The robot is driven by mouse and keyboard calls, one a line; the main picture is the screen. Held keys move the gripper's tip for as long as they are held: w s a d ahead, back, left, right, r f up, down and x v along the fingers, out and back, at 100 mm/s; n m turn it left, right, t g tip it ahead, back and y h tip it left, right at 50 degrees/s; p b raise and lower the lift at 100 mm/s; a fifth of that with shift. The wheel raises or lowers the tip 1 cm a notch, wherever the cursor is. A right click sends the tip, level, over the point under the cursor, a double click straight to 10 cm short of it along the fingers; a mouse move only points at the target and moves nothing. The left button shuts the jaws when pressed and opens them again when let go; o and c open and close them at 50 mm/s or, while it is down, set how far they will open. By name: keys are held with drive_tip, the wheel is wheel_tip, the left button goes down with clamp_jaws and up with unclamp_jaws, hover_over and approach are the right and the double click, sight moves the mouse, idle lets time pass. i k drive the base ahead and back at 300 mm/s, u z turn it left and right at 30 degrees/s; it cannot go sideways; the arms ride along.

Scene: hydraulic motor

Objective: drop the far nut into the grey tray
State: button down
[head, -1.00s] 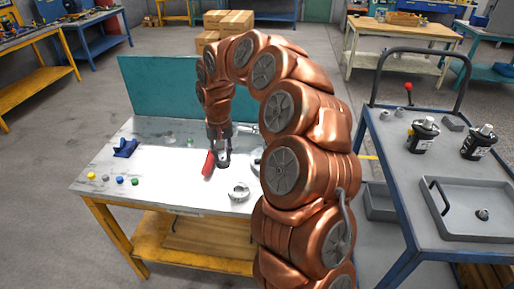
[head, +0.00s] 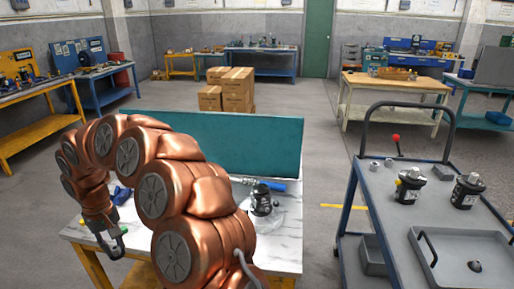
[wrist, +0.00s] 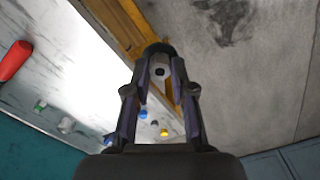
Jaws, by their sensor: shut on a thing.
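My gripper (head: 112,250) is at the left front edge of the workbench in the head view. In the wrist view my gripper (wrist: 160,62) is shut on a small grey nut (wrist: 159,72), whose hole shows between the fingertips. The fingertips are over the bench edge and the floor beyond. The grey tray (head: 448,247) lies on the blue cart at the far right of the head view, well away from my gripper. The held nut is too small to make out in the head view.
The blue cart (head: 385,225) also carries two black motors (head: 409,186) and small grey parts. On the workbench (head: 287,240) stand a teal back panel (head: 225,143) and a black motor (head: 262,200). Coloured caps (wrist: 143,113) and a red-handled tool (wrist: 12,62) show in the wrist view.

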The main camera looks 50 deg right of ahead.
sight(454, 243)
drive_tip(key=u, duration=0.85)
drive_tip(key=k, duration=1.9)
drive_tip(key=z, duration=1.6)
